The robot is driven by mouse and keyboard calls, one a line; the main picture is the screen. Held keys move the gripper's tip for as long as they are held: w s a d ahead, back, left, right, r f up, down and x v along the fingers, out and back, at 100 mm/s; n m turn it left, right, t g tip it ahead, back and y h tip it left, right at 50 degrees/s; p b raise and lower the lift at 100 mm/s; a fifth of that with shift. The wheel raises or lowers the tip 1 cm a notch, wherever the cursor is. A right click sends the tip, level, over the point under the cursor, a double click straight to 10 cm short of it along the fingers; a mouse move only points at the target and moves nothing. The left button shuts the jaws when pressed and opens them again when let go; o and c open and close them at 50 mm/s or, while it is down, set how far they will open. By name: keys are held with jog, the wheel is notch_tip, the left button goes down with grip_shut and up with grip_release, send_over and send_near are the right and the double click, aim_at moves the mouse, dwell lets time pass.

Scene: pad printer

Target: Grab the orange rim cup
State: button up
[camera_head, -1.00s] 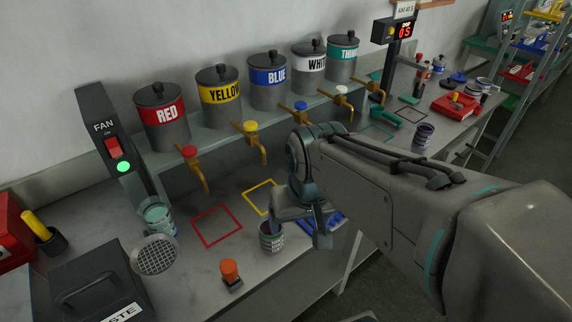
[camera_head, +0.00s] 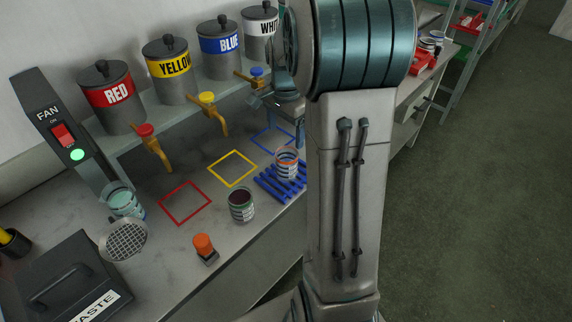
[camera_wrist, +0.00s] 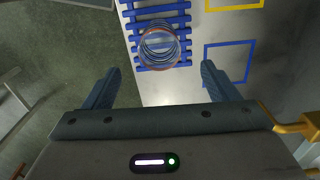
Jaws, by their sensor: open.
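The orange rim cup (camera_head: 286,160) is a clear cup with an orange rim and blue and orange bands. It stands on the slatted blue rack (camera_head: 268,183) near the bench's front edge. In the wrist view the cup (camera_wrist: 159,48) shows from above, centred just beyond my fingertips. My gripper (camera_wrist: 160,78) is open, with one finger to each side and nothing between them. The cup is apart from both fingers. In the head view my arm hides most of the gripper.
A dark-filled cup (camera_head: 241,205) and an orange-topped stamp (camera_head: 205,248) stand left of the rack. Yellow (camera_head: 232,168) and red (camera_head: 185,203) outlined squares are empty. Brass taps, such as the blue-knobbed one (camera_head: 256,73), jut over the bench. A waste box (camera_head: 70,285) sits front left.

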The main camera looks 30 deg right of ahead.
aim_at(286, 148)
notch_tip(286, 148, down, 6)
jog(key=shift+f, duration=0.25)
jog(key=shift+d+f+p, duration=0.15)
jog(key=shift+f+p, duration=0.3)
jog(key=shift+f, duration=2.15)
jog(key=c, duration=1)
